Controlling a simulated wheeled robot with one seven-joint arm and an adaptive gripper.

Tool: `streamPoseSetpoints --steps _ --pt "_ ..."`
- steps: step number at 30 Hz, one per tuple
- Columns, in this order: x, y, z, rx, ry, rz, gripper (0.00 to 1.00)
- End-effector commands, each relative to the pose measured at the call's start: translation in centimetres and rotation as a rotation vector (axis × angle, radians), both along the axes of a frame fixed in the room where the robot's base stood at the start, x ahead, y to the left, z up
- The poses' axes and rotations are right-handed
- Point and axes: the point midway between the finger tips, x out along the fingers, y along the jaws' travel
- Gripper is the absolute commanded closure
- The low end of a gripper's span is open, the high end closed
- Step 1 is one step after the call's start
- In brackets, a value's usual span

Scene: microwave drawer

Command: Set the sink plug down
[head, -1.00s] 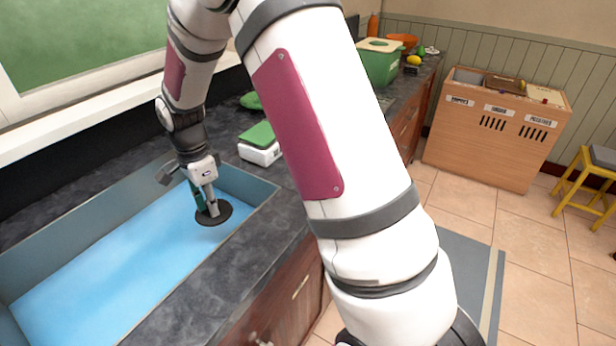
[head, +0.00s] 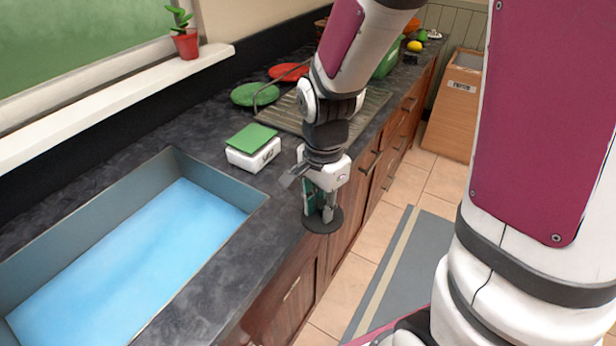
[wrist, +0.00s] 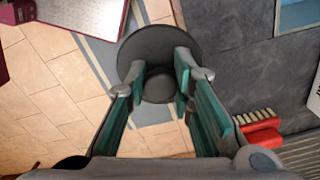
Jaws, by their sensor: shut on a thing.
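The sink plug (head: 322,220) is a dark grey disc with a raised round middle, held below my gripper (head: 322,208). In the head view it shows in front of the counter's front edge, right of the sink (head: 130,260). In the wrist view the plug (wrist: 160,48) lies between the green-padded fingers of my gripper (wrist: 163,85), which are shut on its raised middle. Under it the wrist view shows partly floor and partly counter (wrist: 240,60). The sink holds blue water.
A white scale with a green top (head: 252,147) stands on the counter behind the sink. A draining rack (head: 285,115), a green plate (head: 255,94) and a red plate (head: 288,71) are farther back. Bare counter (head: 215,245) lies between sink and front edge. A red-handled brush (wrist: 260,128) shows in the wrist view.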

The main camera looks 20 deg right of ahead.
Motion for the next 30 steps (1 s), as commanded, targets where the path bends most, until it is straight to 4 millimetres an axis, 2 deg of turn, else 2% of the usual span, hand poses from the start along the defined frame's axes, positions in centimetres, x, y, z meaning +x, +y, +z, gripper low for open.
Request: streamPoseSetpoints --steps 12,18,25,30 --pt "10.1 0.1 -1.1 0.001 0.0 -0.002 1.0" --pt "13.8 0.2 -1.4 0.0 0.0 -0.001 1.0" --pt "14.8 0.2 -1.9 0.0 0.003 -0.002 1.0" --pt "14.7 0.2 -4.0 0.0 0.004 -0.001 1.0"
